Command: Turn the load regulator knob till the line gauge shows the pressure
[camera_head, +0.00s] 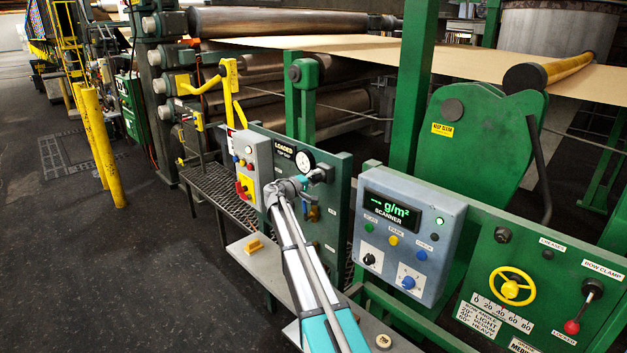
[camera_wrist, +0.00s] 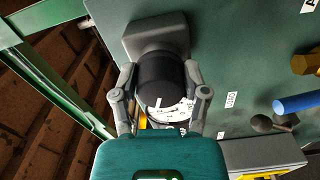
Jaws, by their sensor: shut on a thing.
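The load regulator knob (camera_wrist: 162,82) is a black cylinder with a white index mark, on a grey mount on the green panel. My gripper (camera_wrist: 158,75) has one finger on each side of the knob and is shut on it. In the head view my gripper (camera_head: 302,184) is at the green panel (camera_head: 334,225), and the knob is mostly hidden. A round white-faced gauge (camera_head: 304,161) is just above it, under a "LOADED" sign (camera_head: 284,148); its needle is too small to read.
A grey scanner box (camera_head: 408,232) reading "– g/m²" is to the right, and a grey button box (camera_head: 250,168) is to the left. A yellow handwheel (camera_head: 511,287) and a red-knobbed lever (camera_head: 580,312) are farther right. A blue handle (camera_wrist: 298,103) is right of the knob.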

